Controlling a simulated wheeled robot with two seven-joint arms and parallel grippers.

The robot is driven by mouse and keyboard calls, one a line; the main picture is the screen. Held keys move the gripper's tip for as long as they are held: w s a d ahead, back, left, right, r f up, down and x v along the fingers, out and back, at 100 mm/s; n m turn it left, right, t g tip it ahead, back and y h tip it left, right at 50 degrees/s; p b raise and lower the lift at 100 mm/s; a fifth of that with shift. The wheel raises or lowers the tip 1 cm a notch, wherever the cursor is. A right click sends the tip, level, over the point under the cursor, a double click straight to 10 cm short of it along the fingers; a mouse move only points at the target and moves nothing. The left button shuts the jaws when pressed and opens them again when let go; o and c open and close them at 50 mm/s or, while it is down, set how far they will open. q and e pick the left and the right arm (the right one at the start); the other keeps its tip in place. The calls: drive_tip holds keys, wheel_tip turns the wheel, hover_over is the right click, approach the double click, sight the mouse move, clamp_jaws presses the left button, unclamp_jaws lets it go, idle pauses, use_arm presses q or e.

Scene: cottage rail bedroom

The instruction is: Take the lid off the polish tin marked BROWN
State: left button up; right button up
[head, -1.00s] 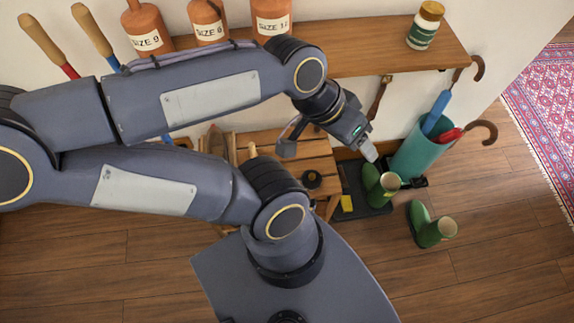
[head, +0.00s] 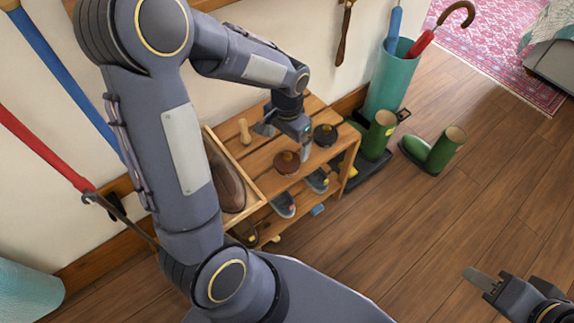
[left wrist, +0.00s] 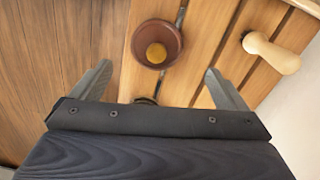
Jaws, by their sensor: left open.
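A round brown tin (head: 287,162) with a knob on top sits on the slatted wooden bench (head: 262,158). In the left wrist view, the reddish-brown tin (left wrist: 170,34) has a yellowish knob and lies beyond and between my open fingertips. No lettering on it is legible. A black tin (head: 325,135) sits to its right on the bench. My left gripper (head: 304,152) is over the bench beside the brown tin; its fingers (left wrist: 158,85) are wide apart and empty. My right gripper (head: 482,280) is over the floor at lower right; its jaw opening is unclear.
A wooden-handled item (head: 244,130) stands on the bench behind the tins; its pale handle (left wrist: 270,52) shows in the wrist view. A tray with a brown shoe (head: 228,184) is at left. Green boots (head: 437,150) and a teal umbrella stand (head: 391,82) are at right.

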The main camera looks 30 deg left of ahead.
sight(287, 156)
use_arm(q)
drive_tip(key=f+b, duration=0.2)
drive_tip(key=f, duration=0.1)
drive_tip(key=s+f+b, duration=0.1)
drive_tip(key=f, duration=0.1)
drive_tip(key=shift+d+f, duration=0.15)
drive_tip(key=shift+f, duration=0.45)
drive_tip(key=shift+c, duration=0.4)
drive_tip(key=c, duration=0.9)
